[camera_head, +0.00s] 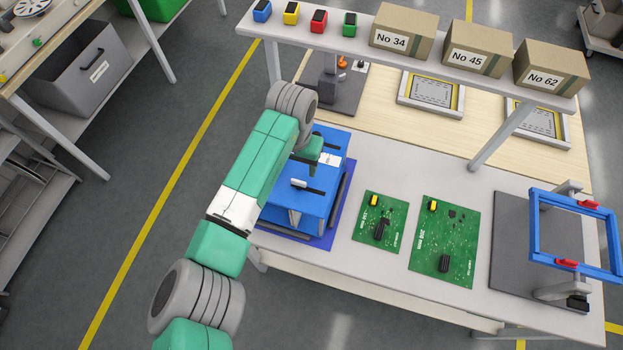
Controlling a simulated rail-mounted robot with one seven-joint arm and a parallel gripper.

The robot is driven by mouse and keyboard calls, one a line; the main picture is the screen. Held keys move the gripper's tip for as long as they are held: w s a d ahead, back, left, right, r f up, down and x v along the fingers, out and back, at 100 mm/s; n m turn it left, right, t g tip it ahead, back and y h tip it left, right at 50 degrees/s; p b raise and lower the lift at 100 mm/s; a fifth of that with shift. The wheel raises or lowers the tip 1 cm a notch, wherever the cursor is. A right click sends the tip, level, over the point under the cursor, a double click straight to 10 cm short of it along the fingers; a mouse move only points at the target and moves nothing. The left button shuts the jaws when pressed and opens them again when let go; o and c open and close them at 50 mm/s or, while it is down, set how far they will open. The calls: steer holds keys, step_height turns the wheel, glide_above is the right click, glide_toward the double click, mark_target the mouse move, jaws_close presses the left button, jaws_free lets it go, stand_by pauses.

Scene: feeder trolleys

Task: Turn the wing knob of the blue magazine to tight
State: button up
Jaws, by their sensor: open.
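The blue magazine (318,204) stands on a dark blue mat (326,240) at the left end of the bench. A small white piece (298,183), which looks like a wing knob, lies on its top face beside a dark slot. Its exact angle is too small to tell. My arm crosses in front of the magazine's left side and hides part of it. My gripper (312,161) is over the back part of the magazine, behind the white piece and apart from it. The gripper is open; its fingers are small and partly hidden.
Two green circuit boards (373,220) (455,240) lie right of the magazine. A blue frame (533,232) stands on a grey plate further right. A raised shelf (374,50) with boxes and coloured blocks spans the back. The floor left of the bench is clear.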

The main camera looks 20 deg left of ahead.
mark_target(298, 181)
step_height(298, 181, down, 8)
steer(key=shift+r+b, duration=0.25)
steer(key=shift+b, duration=0.1)
steer(key=shift+c, duration=0.4)
steer(key=c, duration=0.9)
